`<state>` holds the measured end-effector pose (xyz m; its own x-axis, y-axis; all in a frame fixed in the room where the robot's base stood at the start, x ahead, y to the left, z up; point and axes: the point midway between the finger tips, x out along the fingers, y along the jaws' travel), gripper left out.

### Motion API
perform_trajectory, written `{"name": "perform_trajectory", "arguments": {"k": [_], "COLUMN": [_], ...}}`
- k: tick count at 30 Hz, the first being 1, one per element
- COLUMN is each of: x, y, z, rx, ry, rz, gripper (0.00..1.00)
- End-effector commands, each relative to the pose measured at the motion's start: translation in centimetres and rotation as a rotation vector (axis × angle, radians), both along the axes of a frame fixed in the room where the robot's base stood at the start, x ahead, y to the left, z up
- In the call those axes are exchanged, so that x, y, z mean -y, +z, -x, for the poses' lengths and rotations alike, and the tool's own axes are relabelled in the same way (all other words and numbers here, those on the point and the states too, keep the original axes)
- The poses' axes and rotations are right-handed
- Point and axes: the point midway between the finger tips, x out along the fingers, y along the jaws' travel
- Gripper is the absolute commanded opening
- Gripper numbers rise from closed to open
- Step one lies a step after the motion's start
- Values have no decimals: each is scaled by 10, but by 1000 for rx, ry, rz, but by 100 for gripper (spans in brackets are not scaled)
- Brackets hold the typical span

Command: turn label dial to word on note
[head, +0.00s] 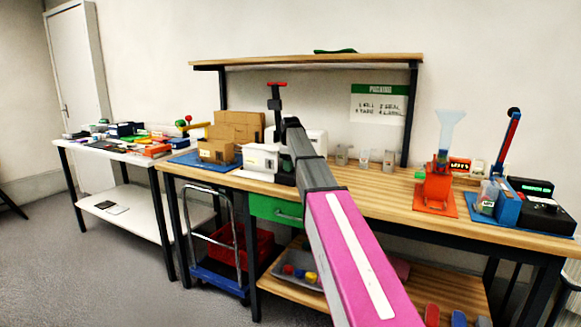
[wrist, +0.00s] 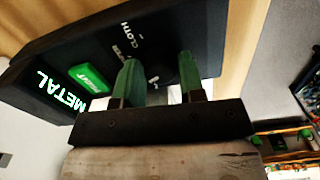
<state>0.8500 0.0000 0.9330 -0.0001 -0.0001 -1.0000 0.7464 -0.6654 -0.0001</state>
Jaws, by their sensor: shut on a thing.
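In the wrist view, a black label machine (wrist: 105,45) has a lit display (wrist: 62,90) reading METAL and a green button (wrist: 92,77) beside it. My gripper (wrist: 158,58) has its two green fingers shut on the dark label dial (wrist: 161,68), which is mostly hidden between them. White words are printed around the dial; CLOTH reads clearly and another is partly covered by a finger. In the head view my gripper is hidden behind my own arm. I cannot make out a note with a single word.
In the head view, a packing poster (head: 378,104) hangs on the wall. Cardboard boxes (head: 237,127) and a white machine (head: 260,160) stand left of my arm. An orange device (head: 437,187) and a black box with a green display (head: 538,203) stand to the right.

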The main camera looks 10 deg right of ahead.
Motion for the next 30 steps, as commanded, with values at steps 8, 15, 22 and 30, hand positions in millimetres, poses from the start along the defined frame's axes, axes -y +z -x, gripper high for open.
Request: {"name": "perform_trajectory", "arguments": {"k": [8,15,22,30], "x": [0,0,0,0], "y": [0,0,0,0], "z": [0,0,0,0], "rx": [0,0,0,0], "ry": [-116,-315,-521,-715], "rz": [0,0,0,0], "gripper": [13,13,13,13]}}
